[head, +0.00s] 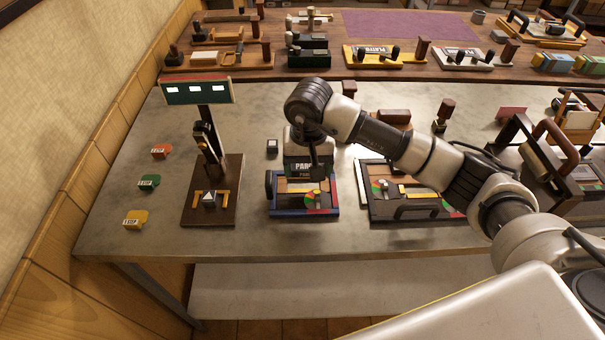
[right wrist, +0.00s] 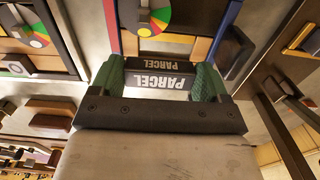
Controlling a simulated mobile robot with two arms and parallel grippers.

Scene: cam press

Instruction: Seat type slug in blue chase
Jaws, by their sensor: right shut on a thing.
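The blue chase (head: 275,211) is a small frame with blue and red edges on the grey bench; its blue edge (right wrist: 229,28) also shows in the right wrist view. A coloured dial sits inside it. My right gripper (head: 306,170) points down over the chase's back part. It is shut on a dark type slug (right wrist: 160,81) lettered PARCEL, between two green fingers. The slug's lettering partly shows in the head view (head: 303,167). I cannot tell whether the slug touches the chase. My left gripper is not in view.
A dark framed chase (head: 375,213) with a handle lies to the right. A press stand (head: 190,215) with a lit display (head: 197,90) stands left. Three coloured tags, including a green one (head: 149,182), lie farther left. A small dark block (head: 272,147) stands behind the blue chase.

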